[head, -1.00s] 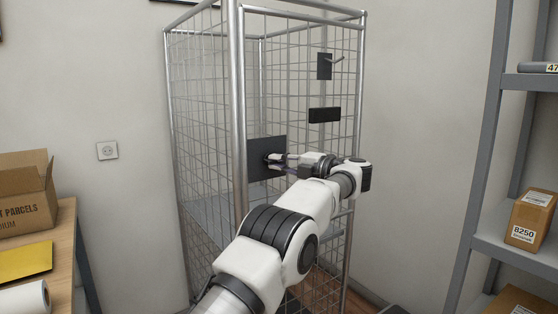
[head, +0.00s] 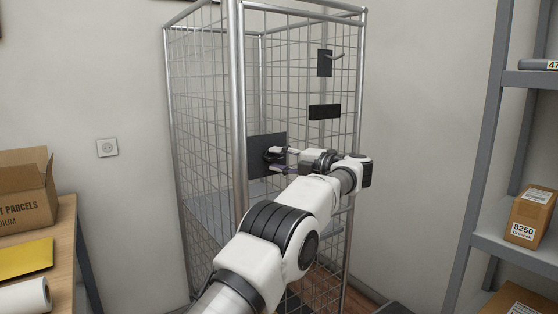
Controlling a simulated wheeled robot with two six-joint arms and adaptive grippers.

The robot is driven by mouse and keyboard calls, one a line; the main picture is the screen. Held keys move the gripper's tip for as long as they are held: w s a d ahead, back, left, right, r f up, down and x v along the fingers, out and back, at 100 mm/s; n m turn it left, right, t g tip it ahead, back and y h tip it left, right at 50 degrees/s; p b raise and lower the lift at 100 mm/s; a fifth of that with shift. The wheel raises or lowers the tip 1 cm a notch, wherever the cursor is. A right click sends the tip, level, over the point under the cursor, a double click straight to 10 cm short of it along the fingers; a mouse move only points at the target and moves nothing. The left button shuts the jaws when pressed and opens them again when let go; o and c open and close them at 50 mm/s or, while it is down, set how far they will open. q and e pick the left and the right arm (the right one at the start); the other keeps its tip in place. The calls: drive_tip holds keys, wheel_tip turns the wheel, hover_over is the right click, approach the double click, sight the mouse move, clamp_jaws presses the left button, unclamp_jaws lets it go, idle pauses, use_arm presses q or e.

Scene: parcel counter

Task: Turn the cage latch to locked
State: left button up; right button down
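The wire cage (head: 238,110) stands in the middle of the head view. The gripper's two fingers show apart, one above the other, close in front of the plate. The latch handle is too small and too covered by the fingers to make out, so I cannot tell its angle or whether the fingers touch it. My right gripper is not in view.
Higher on the cage are a dark plate with a small lever (head: 325,63) and a dark bar-shaped plate (head: 324,112). A grey shelf (head: 487,150) with parcels stands at right. A table with an open carton (head: 24,190) is at left.

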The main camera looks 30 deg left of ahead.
use_arm(q)
drive_tip(key=d, duration=0.7)
drive_tip(key=shift+d, duration=0.15)
